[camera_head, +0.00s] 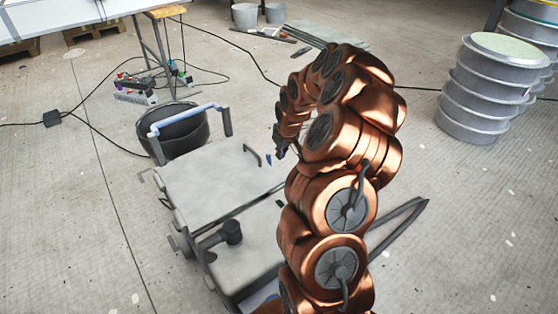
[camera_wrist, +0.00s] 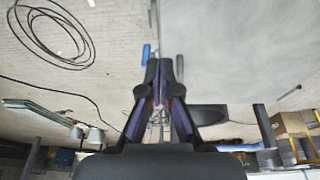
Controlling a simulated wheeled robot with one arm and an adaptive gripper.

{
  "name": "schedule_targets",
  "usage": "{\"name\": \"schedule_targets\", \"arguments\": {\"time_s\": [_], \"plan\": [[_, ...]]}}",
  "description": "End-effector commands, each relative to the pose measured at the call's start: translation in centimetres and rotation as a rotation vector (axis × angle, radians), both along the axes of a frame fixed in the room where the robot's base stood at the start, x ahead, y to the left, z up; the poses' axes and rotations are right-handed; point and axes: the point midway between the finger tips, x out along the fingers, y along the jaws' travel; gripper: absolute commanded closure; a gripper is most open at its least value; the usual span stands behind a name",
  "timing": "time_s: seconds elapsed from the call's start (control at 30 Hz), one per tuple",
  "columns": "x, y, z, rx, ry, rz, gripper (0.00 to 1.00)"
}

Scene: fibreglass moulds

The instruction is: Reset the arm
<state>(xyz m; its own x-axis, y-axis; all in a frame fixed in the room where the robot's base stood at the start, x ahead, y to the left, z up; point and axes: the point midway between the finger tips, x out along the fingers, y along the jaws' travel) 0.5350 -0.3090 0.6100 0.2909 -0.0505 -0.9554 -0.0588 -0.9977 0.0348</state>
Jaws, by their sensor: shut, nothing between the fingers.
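My copper-coloured arm rises from the bottom of the head view and arches over to the left. My gripper (camera_head: 281,146) hangs at its end, small and dark, beside the grey platform and above it or the floor. It holds nothing that I can see. In the wrist view my gripper (camera_wrist: 158,68) points away from the camera, with its two dark purple-edged fingers brought together at the tips. The gap between the fingers lower down is empty.
A black bucket (camera_head: 182,132) stands behind the platform. Stacked round grey moulds (camera_head: 478,95) stand at the right. Cables (camera_head: 100,133) and small equipment (camera_head: 135,90) lie on the floor at left, near a table (camera_head: 75,12). Grey buckets (camera_head: 245,16) stand at the back.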

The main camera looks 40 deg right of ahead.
Motion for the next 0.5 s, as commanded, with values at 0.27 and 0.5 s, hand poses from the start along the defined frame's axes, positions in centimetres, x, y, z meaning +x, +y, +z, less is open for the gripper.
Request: {"name": "schedule_targets", "arguments": {"time_s": [0.27,0.5], "plan": [[-1.1,-0.3,4.0,-0.002,-0.004,-0.002,1.00],[-1.2,-0.3,4.4,-0.002,-0.003,-0.002,1.00]]}}
